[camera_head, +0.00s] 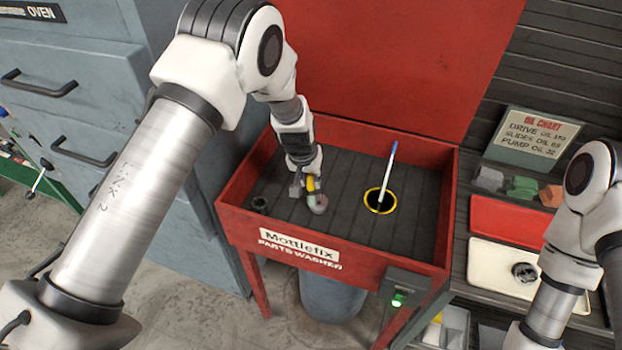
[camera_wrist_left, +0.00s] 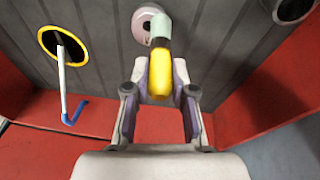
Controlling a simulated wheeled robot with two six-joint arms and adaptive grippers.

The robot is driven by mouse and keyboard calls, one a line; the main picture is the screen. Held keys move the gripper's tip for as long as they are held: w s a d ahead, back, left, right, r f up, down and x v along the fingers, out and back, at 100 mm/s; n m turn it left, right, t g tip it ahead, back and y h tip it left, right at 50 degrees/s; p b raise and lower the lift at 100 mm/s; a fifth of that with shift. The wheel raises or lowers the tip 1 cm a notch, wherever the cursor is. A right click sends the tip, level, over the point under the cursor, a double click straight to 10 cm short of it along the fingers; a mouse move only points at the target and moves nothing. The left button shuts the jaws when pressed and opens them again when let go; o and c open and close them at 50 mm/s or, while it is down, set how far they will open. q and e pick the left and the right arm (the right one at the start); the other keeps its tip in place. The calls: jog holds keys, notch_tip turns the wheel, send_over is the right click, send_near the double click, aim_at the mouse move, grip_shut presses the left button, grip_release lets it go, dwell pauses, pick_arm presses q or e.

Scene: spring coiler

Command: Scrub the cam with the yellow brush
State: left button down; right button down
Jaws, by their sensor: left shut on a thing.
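My left gripper (camera_head: 305,187) is low inside the red parts washer. The brush's pale head (camera_wrist_left: 160,26) points away from the gripper and overlaps the edge of the cam. The cam, a pale pinkish disc with a dark hole (camera_wrist_left: 142,27), lies on the washer's floor; it also shows in the head view (camera_head: 320,207). I cannot tell whether the bristles touch it. My right gripper is out of view.
A yellow-ringed drain hole (camera_head: 369,202) with a white, blue-tipped stick (camera_head: 388,170) lies right of the cam. The washer's red walls (camera_head: 236,222) surround the ribbed floor. A cream tray (camera_head: 490,258) holds a metal part at the right.

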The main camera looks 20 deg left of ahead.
pick_arm(q)
jog(key=p+v, duration=0.2)
jog(key=v, duration=0.1)
jog(key=w+p+v, duration=0.1)
jog(key=p+v, duration=0.1)
jog(key=v, duration=0.1)
jog(key=shift+w+d+r, duration=0.1)
jog(key=shift+d+r, duration=0.15)
jog(key=shift+r, duration=0.15)
jog(key=shift+f, duration=0.1)
